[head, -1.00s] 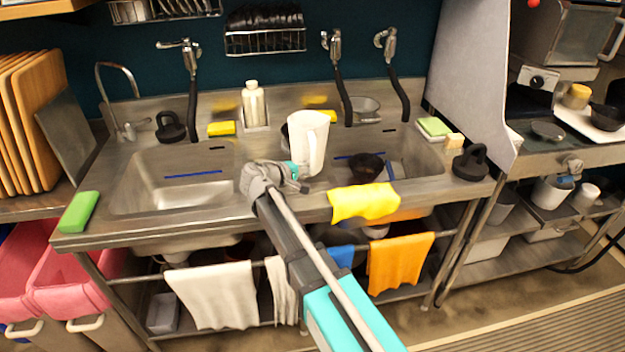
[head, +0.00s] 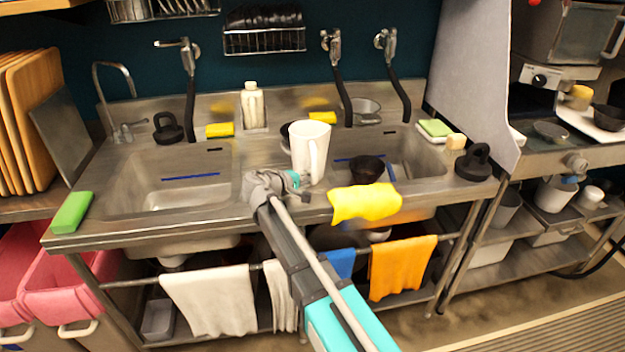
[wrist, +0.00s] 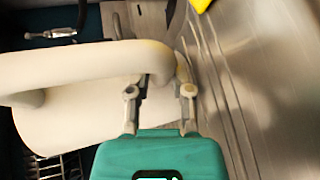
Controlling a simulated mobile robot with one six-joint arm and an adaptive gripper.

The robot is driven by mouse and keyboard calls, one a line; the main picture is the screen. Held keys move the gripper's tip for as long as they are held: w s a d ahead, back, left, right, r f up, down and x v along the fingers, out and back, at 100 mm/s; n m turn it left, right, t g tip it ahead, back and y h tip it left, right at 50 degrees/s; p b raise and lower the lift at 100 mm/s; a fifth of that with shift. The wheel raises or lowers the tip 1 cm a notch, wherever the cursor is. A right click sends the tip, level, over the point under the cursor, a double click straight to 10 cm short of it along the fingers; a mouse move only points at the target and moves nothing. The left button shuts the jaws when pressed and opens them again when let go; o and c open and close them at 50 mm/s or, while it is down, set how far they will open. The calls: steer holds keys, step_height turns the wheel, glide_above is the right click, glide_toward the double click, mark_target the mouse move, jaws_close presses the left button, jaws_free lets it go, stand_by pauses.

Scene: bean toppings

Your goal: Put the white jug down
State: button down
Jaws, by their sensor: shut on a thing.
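My gripper (head: 297,183) is at the jug's lower front side. In the wrist view the jug (wrist: 85,110) fills the left and middle, with its thick handle across the top. The fingertips of my gripper (wrist: 160,92) are shut on the lower end of the handle. Whether the jug's base touches the steel is hard to tell.
A yellow cloth (head: 364,203) lies over the sink's front edge, right of my gripper. A dark bowl (head: 367,168) is just right of the jug. The left basin (head: 180,178) is empty. A white bottle (head: 253,106) stands behind, and a green sponge (head: 72,212) lies at the left corner.

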steer(key=c, duration=0.5)
jaws_free()
steer(key=shift+f, duration=0.1)
steer(key=shift+s+a+r, duration=0.35)
steer(key=shift+s+a, duration=0.05)
steer(key=shift+s, duration=0.05)
steer(key=p+v, duration=0.3)
steer(key=v, duration=0.6)
steer(key=shift+s+a+r, duration=0.1)
steer(key=shift+a, duration=0.05)
steer(key=shift+s+a+r, duration=0.1)
steer(key=shift+s+a, duration=0.4)
